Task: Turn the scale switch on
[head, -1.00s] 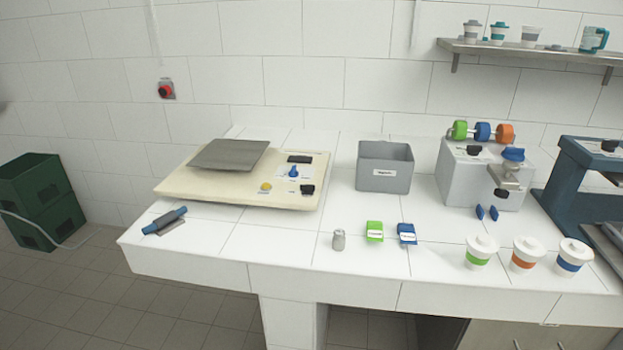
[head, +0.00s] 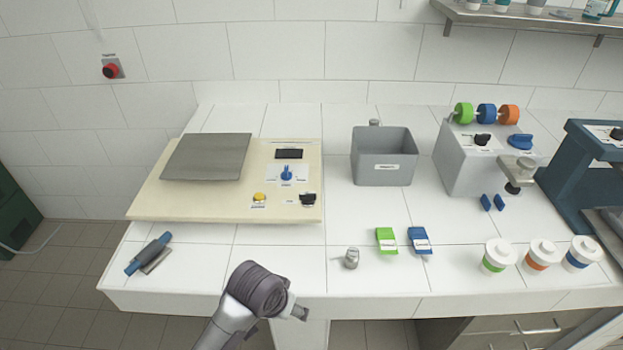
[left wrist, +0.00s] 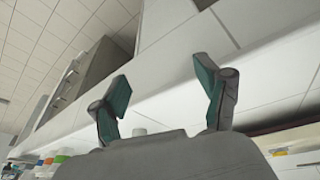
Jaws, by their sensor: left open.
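The scale (head: 225,205) is a cream board with a grey weighing plate (head: 207,157) on the counter at left. At its front right corner is a small black switch (head: 308,199); its setting is too small to tell. A blue knob (head: 287,174), a yellow button (head: 259,197) and a dark display (head: 289,154) are also on the board. My left arm rises at the bottom of the head view, its gripper end in front of the counter edge, below and apart from the scale. In the left wrist view my left gripper (left wrist: 163,85) is open and empty. My right gripper is out of view.
A grey bin (head: 385,172) stands right of the scale. A small metal canister (head: 351,258), a green packet (head: 386,240) and a blue packet (head: 419,240) lie near the front. A blue-handled tool (head: 148,254) is at left. Lidded cups (head: 541,254) stand at right.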

